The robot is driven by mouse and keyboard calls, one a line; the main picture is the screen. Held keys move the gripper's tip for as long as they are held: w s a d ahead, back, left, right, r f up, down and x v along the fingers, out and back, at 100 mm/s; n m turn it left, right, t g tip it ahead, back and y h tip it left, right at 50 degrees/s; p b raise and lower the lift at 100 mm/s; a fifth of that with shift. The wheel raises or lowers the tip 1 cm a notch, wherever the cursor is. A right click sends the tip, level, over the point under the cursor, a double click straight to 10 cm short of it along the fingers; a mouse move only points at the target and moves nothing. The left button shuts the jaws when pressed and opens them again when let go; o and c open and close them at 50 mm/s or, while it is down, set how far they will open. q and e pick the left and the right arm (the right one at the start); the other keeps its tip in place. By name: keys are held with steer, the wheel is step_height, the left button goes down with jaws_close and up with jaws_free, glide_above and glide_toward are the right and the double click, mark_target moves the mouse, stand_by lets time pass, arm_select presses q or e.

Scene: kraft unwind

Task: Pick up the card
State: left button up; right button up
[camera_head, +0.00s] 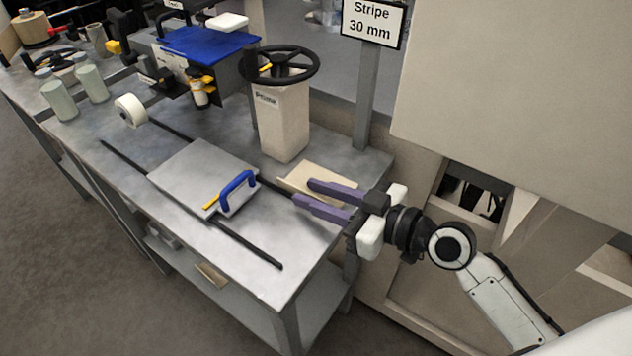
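A flat beige piece (318,172), which looks like a card or shallow tray, lies on the grey table near its right end. My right gripper (303,192) comes in from the right with its purple fingers pointing left. The fingers are apart, with nothing seen between them. They overlap the near side of the beige piece in the picture and hide part of it; I cannot tell whether they touch it. A small tan card-like piece (212,275) shows lower down, by the shelf under the table. My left gripper is not in view.
A beige post with a black handwheel (283,66) stands behind the beige piece. A flat grey plate (195,175) with a blue handle (237,185) lies to the left, by dark rails. A "Stripe 30 mm" sign (373,20) stands behind. The table's front right corner is clear.

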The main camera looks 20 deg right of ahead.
steer(key=x, duration=0.2)
steer(key=shift+w+a, duration=0.2)
jaws_close()
step_height(320, 180, up, 10)
steer(key=shift+f+p, duration=0.1)
steer(key=shift+p, duration=0.9)
steer(key=s+d+m+t+h, duration=0.3)
steer(key=s+d+m+h, duration=0.3)
steer(key=d+m+h, duration=0.1)
steer(key=d+h, duration=0.1)
steer(key=h, duration=0.1)
steer(key=shift+s+d+f+m+h, duration=0.25)
steer(key=shift+d+m+h, duration=0.05)
steer(key=shift+d+h, duration=0.1)
